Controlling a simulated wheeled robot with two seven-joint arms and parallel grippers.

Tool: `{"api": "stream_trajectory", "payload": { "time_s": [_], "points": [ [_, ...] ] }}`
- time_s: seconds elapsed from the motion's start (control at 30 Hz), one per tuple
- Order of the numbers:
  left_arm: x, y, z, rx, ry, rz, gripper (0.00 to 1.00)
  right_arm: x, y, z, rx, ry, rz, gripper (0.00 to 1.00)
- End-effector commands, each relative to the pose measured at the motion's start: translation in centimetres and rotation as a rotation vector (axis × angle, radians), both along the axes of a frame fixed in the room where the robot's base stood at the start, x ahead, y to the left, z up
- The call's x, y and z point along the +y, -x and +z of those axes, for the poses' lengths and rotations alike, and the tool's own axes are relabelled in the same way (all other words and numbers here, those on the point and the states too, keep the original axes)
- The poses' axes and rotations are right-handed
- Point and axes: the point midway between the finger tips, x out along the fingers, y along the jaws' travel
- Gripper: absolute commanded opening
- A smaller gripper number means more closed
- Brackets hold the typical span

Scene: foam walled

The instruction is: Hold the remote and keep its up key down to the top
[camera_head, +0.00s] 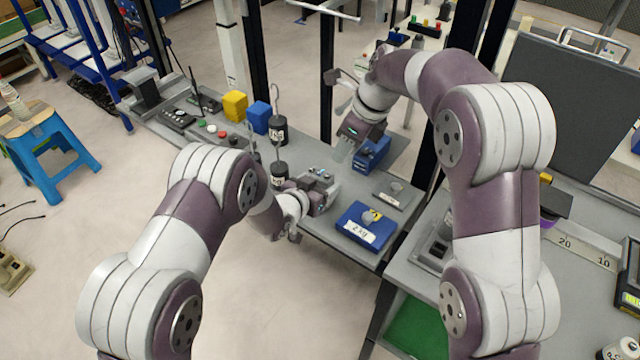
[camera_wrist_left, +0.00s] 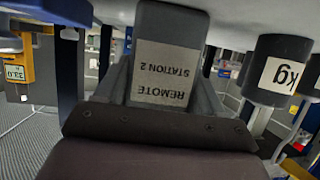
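The remote (camera_wrist_left: 172,62), a grey box with a white label reading "REMOTE STATION 2", appears upside down in the left wrist view, between the two fingers of my left gripper (camera_wrist_left: 160,85). The fingers lie against its sides. In the head view my left gripper (camera_head: 318,196) is over the grey bench, with the grey remote (camera_head: 316,177) at its fingers. Its up key cannot be made out. My right gripper (camera_head: 345,150) points down above the bench, behind and to the right of the remote, apart from it. Its finger gap is unclear.
Black hanging weights (camera_head: 278,130) on hooks stand just left of the remote. Yellow (camera_head: 235,105) and blue (camera_head: 258,117) blocks stand at the back left. A dark post (camera_head: 327,85) rises behind the bench.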

Motion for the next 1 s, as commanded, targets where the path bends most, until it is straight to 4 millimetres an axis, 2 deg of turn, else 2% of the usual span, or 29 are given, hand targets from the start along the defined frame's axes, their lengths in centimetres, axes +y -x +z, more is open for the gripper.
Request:
{"api": "stream_trajectory", "payload": {
  "time_s": [0.03, 0.1, 1.0],
  "points": [
    [0.01, 0.01, -0.01, 0.001, -0.001, 0.0, 0.33, 0.0, 0.0, 0.0, 0.0, 0.0, 0.0, 0.2],
    [0.01, 0.02, -0.02, 0.001, -0.001, 0.0, 0.33, 0.0, 0.0, 0.0, 0.0, 0.0, 0.0, 0.0],
    [0.03, 0.03, -0.05, 0.001, -0.001, 0.0, 0.33, 0.0, 0.0, 0.0, 0.0, 0.0, 0.0, 0.0]
  ]
}}
